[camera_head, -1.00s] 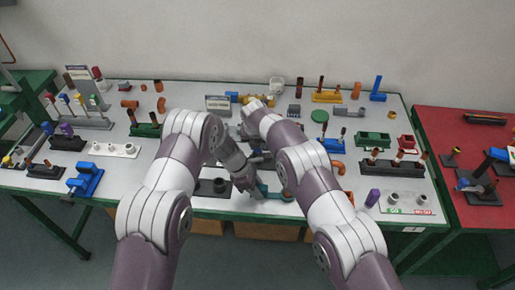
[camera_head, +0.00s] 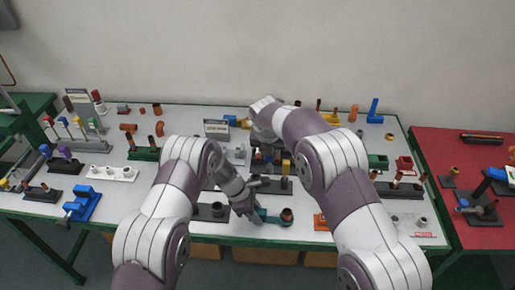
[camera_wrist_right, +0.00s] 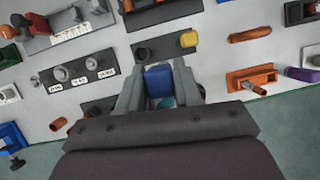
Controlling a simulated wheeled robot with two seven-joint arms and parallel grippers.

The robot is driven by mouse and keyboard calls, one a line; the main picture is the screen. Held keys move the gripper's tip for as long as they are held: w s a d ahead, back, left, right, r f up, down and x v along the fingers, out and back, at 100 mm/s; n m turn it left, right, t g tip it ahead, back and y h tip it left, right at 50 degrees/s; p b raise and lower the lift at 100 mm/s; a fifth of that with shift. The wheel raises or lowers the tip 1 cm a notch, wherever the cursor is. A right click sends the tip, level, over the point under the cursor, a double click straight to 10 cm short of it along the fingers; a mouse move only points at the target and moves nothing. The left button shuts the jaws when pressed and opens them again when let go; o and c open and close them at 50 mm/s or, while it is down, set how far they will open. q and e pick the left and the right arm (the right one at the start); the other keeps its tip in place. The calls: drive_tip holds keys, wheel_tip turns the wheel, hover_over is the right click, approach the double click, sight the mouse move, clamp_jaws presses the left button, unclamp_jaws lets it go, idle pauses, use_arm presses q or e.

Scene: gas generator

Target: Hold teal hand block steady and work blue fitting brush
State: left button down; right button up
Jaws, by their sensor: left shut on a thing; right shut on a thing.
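The teal hand block (camera_head: 272,218) lies at the front edge of the table in the head view. My left gripper (camera_head: 250,212) is shut on its left end. In the right wrist view, my right gripper (camera_wrist_right: 158,82) is shut on a blue piece (camera_wrist_right: 158,80), which looks like the blue fitting brush. A bit of teal shows just below it between the fingers. The brush's working end is hidden. In the head view my right gripper is hard to make out among dark parts beyond the block.
A grey holder (camera_head: 210,211) stands left of the block. A blue clamp (camera_head: 82,205) is farther left. An orange part (camera_head: 321,222) lies to the right. Several fittings and racks crowd the table (camera_head: 140,215). A red table (camera_head: 460,165) stands at the right.

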drive_tip(key=s+d+m, duration=0.1)
drive_tip(key=s+d, duration=0.5)
drive_tip(key=s, duration=0.4)
drive_tip(key=shift+d, duration=0.2)
drive_tip(key=shift+f, duration=0.1)
drive_tip(key=shift+f, duration=2.75)
drive_tip(key=shift+f, duration=0.25)
wheel_tip(320, 180, down, 2)
idle(0.8)
